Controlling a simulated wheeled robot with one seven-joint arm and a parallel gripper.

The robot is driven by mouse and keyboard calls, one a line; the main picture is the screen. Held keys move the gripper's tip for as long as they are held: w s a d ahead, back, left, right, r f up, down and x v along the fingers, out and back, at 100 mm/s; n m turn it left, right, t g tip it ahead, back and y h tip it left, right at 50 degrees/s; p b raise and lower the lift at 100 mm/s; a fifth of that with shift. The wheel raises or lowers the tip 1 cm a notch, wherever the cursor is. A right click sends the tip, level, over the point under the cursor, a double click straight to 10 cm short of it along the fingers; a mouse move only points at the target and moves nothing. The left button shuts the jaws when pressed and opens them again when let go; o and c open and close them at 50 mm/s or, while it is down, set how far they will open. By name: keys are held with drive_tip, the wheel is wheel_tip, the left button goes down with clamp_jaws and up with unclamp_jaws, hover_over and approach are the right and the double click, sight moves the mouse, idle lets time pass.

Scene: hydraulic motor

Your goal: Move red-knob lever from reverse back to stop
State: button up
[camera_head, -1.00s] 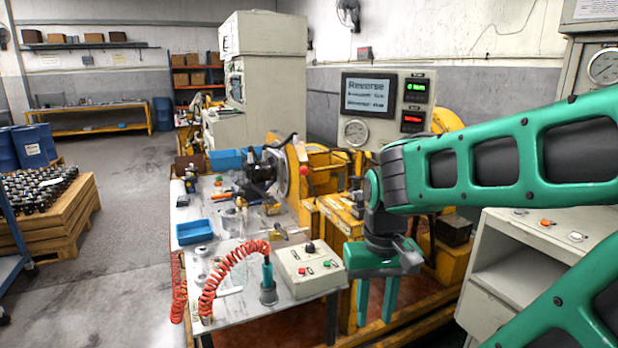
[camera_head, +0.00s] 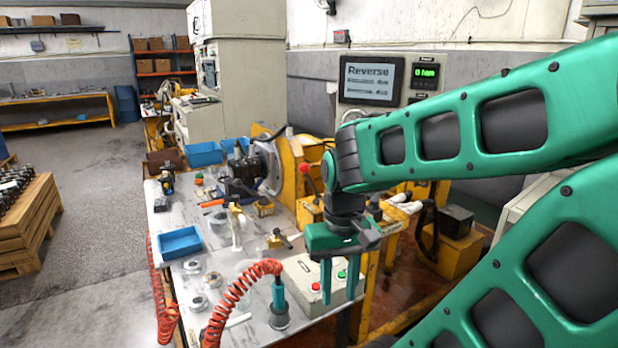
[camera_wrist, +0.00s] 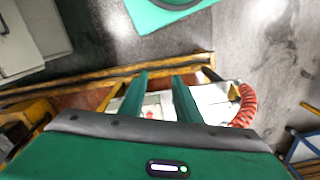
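The red-knob lever (camera_head: 305,168) stands on the yellow machine frame near the table's back right, its red ball at the top. My gripper (camera_head: 339,293) points down over the front right of the table, in front of and below the knob in the picture. It partly covers the control box (camera_head: 306,276). Its two green fingers are apart with nothing between them; the wrist view also shows my gripper (camera_wrist: 160,82) spread and empty. The lever cannot be made out in the wrist view. The screen (camera_head: 371,79) reads "Reverse".
On the table (camera_head: 185,268) are a blue tray (camera_head: 180,242), an orange coiled hose (camera_head: 228,303) and several loose parts. The yellow machine (camera_head: 308,155) stands close to my arm. Open floor (camera_head: 95,230) lies left of the table.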

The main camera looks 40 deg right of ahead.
drive_tip(key=w+d+m+h, duration=0.6)
drive_tip(key=w+d, duration=1)
drive_tip(key=d, duration=0.2)
drive_tip(key=m+t+h, duration=0.1)
drive_tip(key=t+h, duration=0.1)
drive_tip(key=h, duration=0.6)
approach(310, 180)
drive_tip(key=s+d+f, duration=0.2)
drive_tip(key=s+d, duration=0.1)
drive_tip(key=s, duration=0.7)
drive_tip(key=w+n+t+h, duration=0.2)
drive_tip(key=w+t+h, duration=0.15)
drive_tip(key=w, duration=0.65)
drive_tip(key=x, duration=1)
drive_tip(key=shift+w+d+f, duration=0.2)
drive_tip(key=shift+f, duration=0.25)
drive_tip(key=shift+c, duration=0.5)
clamp_jaws()
drive_tip(key=shift+a, duration=0.1)
